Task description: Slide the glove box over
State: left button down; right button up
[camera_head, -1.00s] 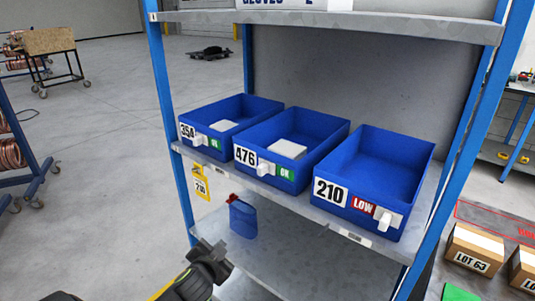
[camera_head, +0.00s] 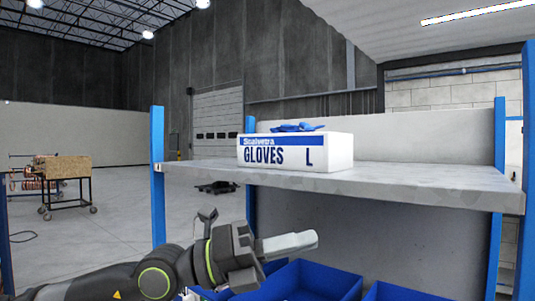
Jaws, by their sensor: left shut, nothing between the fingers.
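The glove box (camera_head: 335,152) is white with a blue band and the words "GLOVES L". It sits upright on the top grey shelf (camera_head: 420,186), near the shelf's front edge and left of its middle. Blue gloves (camera_head: 297,127) stick out of its top. My left gripper (camera_head: 308,240) is shut and empty. It is below the level of the top shelf, pointing right, and appears apart from the box. My right gripper is not in view.
Blue bins (camera_head: 312,278) stand on the shelf below, partly hidden by my left arm. Blue posts (camera_head: 157,200) frame the rack. The top shelf is bare to the right of the box. A cart (camera_head: 66,190) stands far left.

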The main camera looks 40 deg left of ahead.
pick_arm(q)
jog(key=s+a+r+n+t+y, duration=0.1)
jog(key=s+a+r+t+y, duration=0.2)
jog(key=a+r+y, duration=0.4)
jog(key=s+a+r+t+y, duration=0.25)
jog(key=a+r+y, duration=0.25)
jog(key=r+y, duration=0.3)
jog(key=y+p, duration=0.1)
jog(key=p, duration=0.4)
send_near(276, 145)
jog(key=shift+t, duration=0.35)
jog(key=shift+w+d+f+p, duration=0.15)
jog(key=shift+w+p, duration=1.55)
jog(key=shift+p, duration=2.4)
jog(key=shift+w+d+f+p, duration=0.15)
jog(key=shift+w+p, duration=1.55)
jog(key=shift+p, duration=2.4)
